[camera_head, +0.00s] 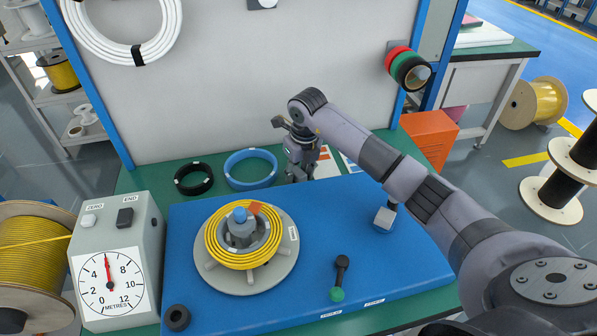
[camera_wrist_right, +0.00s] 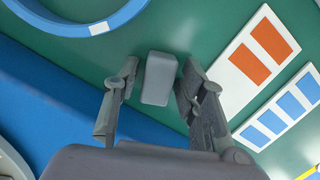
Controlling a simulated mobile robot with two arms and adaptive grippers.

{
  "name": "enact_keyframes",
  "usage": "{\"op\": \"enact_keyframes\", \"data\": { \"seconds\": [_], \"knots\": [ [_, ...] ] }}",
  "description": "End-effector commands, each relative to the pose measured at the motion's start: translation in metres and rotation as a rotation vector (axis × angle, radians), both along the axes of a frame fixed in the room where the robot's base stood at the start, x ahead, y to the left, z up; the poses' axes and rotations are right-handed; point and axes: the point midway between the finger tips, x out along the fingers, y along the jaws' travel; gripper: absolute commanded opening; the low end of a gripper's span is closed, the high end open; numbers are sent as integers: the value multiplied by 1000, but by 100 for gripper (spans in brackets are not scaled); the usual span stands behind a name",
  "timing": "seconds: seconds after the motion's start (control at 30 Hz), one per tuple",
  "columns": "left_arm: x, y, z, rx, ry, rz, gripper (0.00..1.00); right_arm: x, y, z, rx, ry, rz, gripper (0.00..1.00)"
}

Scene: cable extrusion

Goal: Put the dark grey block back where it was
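The dark grey block (camera_wrist_right: 158,78) is on the green bench top (camera_wrist_right: 115,55), seen from above in the right wrist view. My right gripper (camera_wrist_right: 160,85) is open, with one finger on each side of the block and a visible gap on both sides. In the head view my right gripper (camera_head: 300,172) points down behind the blue board (camera_head: 330,225); the block cannot be made out there. My left gripper is not in view.
A blue ring (camera_head: 250,182) and a black ring (camera_head: 178,186) lie left of the gripper. Cards with orange (camera_wrist_right: 238,80) and blue (camera_wrist_right: 262,140) patches lie right.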

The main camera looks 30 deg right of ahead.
Motion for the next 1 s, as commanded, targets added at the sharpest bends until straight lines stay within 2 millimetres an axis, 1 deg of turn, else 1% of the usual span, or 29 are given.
{"op": "enact_keyframes", "data": {
  "seconds": [0.27,0.37,0.43,0.57,0.8,0.9,1.0],
  "knots": [
    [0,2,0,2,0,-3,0,0,0,0,-1,1,0,43],
    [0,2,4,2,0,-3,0,0,0,6,0,1,0,43],
    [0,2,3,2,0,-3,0,0,-1,12,-1,-2,0,43],
    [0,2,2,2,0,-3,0,-4,-1,36,-2,-5,2,43],
    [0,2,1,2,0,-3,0,-11,-2,88,0,-4,0,43],
    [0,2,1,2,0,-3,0,-14,-2,104,-1,-3,0,43],
    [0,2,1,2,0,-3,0,-16,-2,115,-1,-2,0,43]
  ]
}}
